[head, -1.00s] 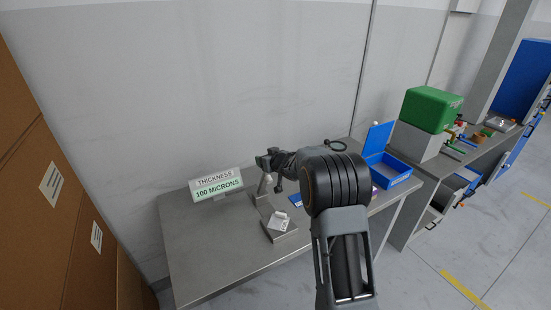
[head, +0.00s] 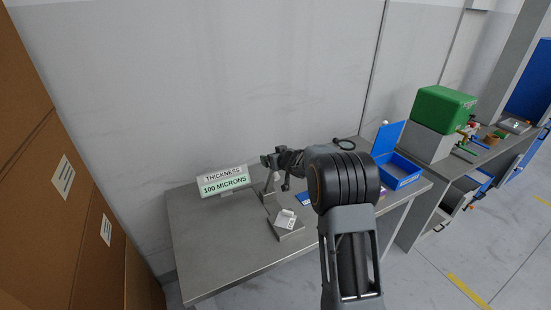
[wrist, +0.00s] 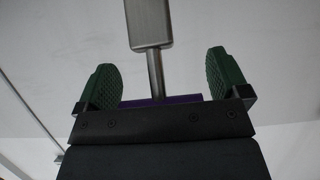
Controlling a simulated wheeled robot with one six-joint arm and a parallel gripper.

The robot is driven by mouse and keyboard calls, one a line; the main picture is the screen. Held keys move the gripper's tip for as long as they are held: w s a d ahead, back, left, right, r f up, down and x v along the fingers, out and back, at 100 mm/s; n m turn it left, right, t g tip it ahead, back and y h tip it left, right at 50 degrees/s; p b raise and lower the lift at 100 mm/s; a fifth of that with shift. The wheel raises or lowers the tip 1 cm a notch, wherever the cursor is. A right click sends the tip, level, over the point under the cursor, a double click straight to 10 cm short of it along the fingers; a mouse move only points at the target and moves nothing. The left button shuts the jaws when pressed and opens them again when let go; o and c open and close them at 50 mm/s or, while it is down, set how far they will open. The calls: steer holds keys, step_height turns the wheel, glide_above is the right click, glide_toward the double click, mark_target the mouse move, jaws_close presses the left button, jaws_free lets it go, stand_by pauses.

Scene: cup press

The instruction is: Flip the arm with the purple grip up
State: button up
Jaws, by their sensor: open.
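In the wrist view, my gripper (wrist: 163,79) is open, with a green ribbed pad on each side. The purple grip (wrist: 188,99) runs crosswise between the pads, low in the gap, and is partly hidden by the gripper's dark body. Its metal arm (wrist: 155,72) rises from it to a thicker grey block. I cannot tell whether the pads touch the grip. In the head view, my gripper (head: 271,165) is at the top of the small grey press (head: 270,197). The purple grip cannot be made out there. A clear piece (head: 286,219) sits on the press base.
The press stands on a grey table (head: 205,255) near a sign reading THICKNESS 100 MICRONS (head: 223,181). An open blue box (head: 402,172) and a black ring-shaped object (head: 346,144) lie to the right. Cardboard boxes (head: 62,200) stand at the left. A wall is close behind.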

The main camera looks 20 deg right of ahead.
steer(key=v, duration=1.3)
steer(key=shift+s+d+b, duration=0.15)
steer(key=shift+s+b, duration=0.15)
steer(key=shift+s, duration=0.05)
steer(key=shift+r, duration=0.15)
steer(key=s+d+f+m+g+h, duration=0.2)
steer(key=s+d+f+g+h, duration=0.35)
steer(key=s, duration=0.35)
steer(key=s+a+r+g+y+b, duration=0.1)
steer(key=s+a+b, duration=0.1)
steer(key=s+a, duration=0.4)
steer(key=s+a+r+g+y+b, duration=0.1)
steer(key=s+a+y+b, duration=0.1)
steer(key=s+a, duration=0.5)
steer(key=shift+s+g, duration=0.35)
steer(key=shift+s, duration=2.5)
